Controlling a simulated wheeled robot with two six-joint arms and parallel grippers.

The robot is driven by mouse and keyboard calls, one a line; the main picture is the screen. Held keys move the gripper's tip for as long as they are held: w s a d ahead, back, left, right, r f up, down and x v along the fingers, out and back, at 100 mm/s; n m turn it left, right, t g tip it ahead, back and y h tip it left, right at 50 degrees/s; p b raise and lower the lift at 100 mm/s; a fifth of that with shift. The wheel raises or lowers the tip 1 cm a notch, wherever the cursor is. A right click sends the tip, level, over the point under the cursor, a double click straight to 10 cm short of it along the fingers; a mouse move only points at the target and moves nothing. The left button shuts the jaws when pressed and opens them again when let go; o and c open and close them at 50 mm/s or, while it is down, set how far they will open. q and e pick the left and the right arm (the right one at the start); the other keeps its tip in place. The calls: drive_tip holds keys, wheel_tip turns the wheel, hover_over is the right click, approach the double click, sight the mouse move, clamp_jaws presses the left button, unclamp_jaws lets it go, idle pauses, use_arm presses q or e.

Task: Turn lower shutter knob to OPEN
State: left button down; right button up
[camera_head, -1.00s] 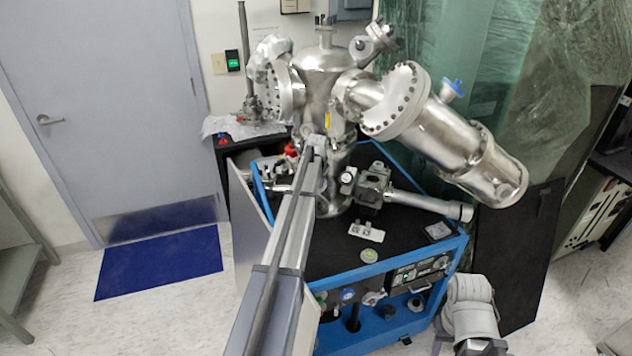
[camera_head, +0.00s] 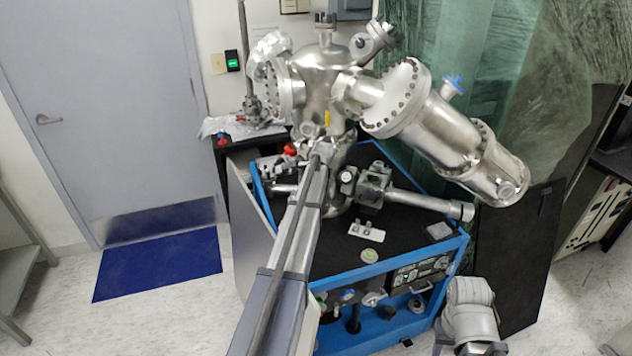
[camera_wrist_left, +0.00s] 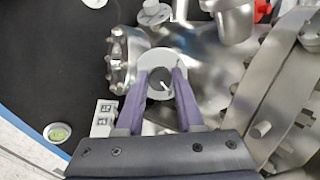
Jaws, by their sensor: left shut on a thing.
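The shutter knob (camera_wrist_left: 160,84) shows in the left wrist view as a dark round face with a short, slanted white mark, in front of a pale grey disc (camera_wrist_left: 160,60). My left gripper (camera_wrist_left: 160,82) has its two purple fingers on either side of the knob and is shut on it. In the head view my left arm reaches up to the steel chamber (camera_head: 322,85), with its gripper (camera_head: 326,150) at the chamber's lower front. There the arm hides the knob. I cannot read any OPEN marking. My right gripper is not in view.
A steel cylinder (camera_head: 440,130) juts right from the chamber. A valve block (camera_head: 374,185) with a pipe lies right of my left arm. The blue-framed cart (camera_head: 345,278) carries a white label plate (camera_head: 366,231). A door (camera_head: 100,100) and blue mat (camera_head: 158,264) are at left.

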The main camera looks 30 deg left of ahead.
use_arm(q)
drive_tip(key=shift+m, duration=0.6)
drive_tip(key=c, duration=0.5)
unclamp_jaws()
drive_tip(key=p+v, duration=0.6)
drive_tip(key=v, duration=0.1)
drive_tip(key=shift+s+d+r, duration=0.25)
drive_tip(key=shift+d, duration=0.1)
